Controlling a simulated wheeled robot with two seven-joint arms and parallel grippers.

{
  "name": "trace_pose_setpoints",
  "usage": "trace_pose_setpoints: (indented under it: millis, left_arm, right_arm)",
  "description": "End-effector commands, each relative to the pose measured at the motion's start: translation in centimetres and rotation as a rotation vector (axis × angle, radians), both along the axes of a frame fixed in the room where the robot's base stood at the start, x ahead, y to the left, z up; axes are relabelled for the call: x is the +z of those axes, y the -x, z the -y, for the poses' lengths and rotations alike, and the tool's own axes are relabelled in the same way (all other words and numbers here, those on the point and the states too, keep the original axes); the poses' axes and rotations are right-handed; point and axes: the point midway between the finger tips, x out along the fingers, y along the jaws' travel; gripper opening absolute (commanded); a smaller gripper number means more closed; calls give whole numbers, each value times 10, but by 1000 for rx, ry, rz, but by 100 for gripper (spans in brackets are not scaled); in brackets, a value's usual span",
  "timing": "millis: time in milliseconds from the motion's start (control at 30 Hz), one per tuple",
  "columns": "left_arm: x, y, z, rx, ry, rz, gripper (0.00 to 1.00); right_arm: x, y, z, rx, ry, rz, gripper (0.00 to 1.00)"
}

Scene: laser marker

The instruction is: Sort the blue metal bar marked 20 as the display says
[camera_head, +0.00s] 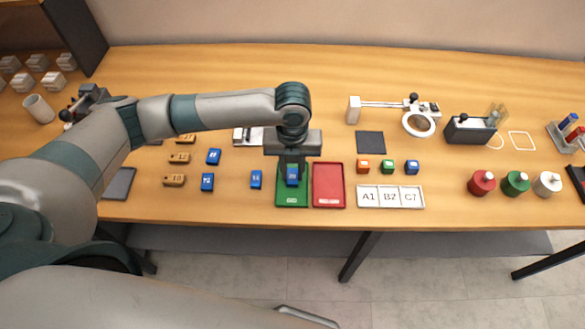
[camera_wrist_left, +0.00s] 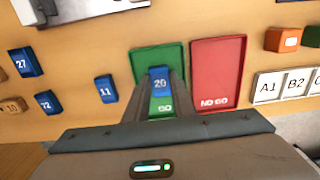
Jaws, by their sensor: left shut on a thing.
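The blue metal bar marked 20 (camera_wrist_left: 160,81) is between the fingers of my left gripper (camera_head: 291,170), which is shut on it. The bar also shows in the head view (camera_head: 292,177). The gripper and bar are over the green GO tray (camera_head: 291,201); I cannot tell whether the bar touches its floor. The red NO GO tray (camera_head: 328,186) lies just to the right and is empty. In the left wrist view the green tray (camera_wrist_left: 141,60) and red tray (camera_wrist_left: 217,70) are side by side. The display is not clearly seen. My right gripper is not in view.
Other blue bars (camera_head: 256,179) (camera_head: 207,182) (camera_head: 213,156) and brown numbered bars (camera_head: 174,180) lie to the left. Small orange, green and blue cubes (camera_head: 387,167) stand right of the trays, behind a white A1, B2, C7 tray (camera_head: 390,207). A magnifier (camera_head: 418,124) stands farther back.

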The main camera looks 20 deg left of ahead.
Motion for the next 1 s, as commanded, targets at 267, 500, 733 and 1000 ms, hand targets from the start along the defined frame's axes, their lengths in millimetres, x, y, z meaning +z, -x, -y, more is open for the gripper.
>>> trace_pose_setpoints:
  millis: [267, 500, 733, 1000]
  left_arm:
    - [0, 0, 0, 0, 0, 0, 0]
    - [0, 0, 0, 0, 0, 0, 45]
    - [0, 0, 0, 0, 0, 0, 45]
    - [16, -1, 0, -1, 0, 2, 45]
  right_arm:
    - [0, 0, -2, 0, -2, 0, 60]
    - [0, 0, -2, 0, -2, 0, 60]
    - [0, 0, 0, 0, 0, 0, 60]
    - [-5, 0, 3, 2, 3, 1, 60]
